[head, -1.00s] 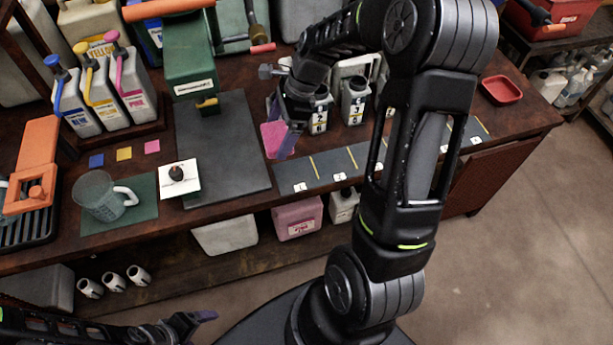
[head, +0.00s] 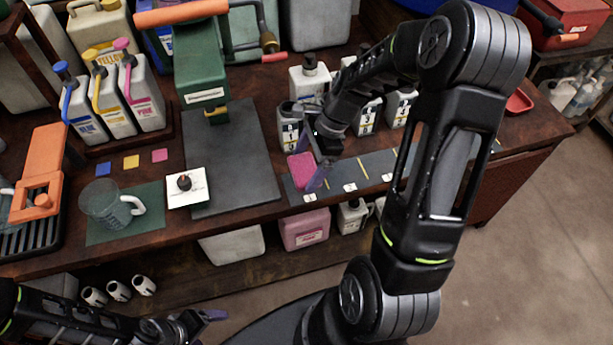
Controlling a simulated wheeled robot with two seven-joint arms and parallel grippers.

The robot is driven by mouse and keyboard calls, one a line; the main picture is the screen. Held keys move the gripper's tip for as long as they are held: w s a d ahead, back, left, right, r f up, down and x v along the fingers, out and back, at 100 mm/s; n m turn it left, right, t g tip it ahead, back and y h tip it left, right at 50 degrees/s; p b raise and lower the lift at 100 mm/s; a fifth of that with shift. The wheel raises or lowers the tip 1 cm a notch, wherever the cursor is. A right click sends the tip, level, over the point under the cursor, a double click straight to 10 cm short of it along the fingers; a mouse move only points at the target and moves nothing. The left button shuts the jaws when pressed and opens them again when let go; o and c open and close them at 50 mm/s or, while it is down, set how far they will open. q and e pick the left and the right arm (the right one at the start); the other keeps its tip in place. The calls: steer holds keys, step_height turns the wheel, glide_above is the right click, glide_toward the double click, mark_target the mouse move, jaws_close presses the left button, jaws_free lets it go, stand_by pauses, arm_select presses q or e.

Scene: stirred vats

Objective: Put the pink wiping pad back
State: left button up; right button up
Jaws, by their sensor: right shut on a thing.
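The pink wiping pad (head: 300,167) is in my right gripper (head: 316,174), whose purple fingers are shut on it. It is over the near left end of the dark numbered strip (head: 377,163), just right of the dark grey mat (head: 235,165). I cannot tell whether the pad touches the surface. My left gripper (head: 203,320) is low at the left, away from the bench; whether its jaws are open is unclear.
Several labelled bottles (head: 291,128) stand close behind the pad. A clear jug (head: 103,207) stands on a green mat (head: 140,228). A green press (head: 202,70) stands behind the grey mat.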

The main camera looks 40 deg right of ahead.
mark_target(307, 177)
steer(key=shift+f, duration=0.45)
steer(key=shift+f, duration=1.9)
steer(key=shift+f, duration=0.2)
steer(key=o, duration=1.4)
steer(key=shift+c, duration=0.2)
steer(key=shift+r, duration=0.1)
steer(key=v, duration=1.2)
steer(key=shift+r, duration=0.2)
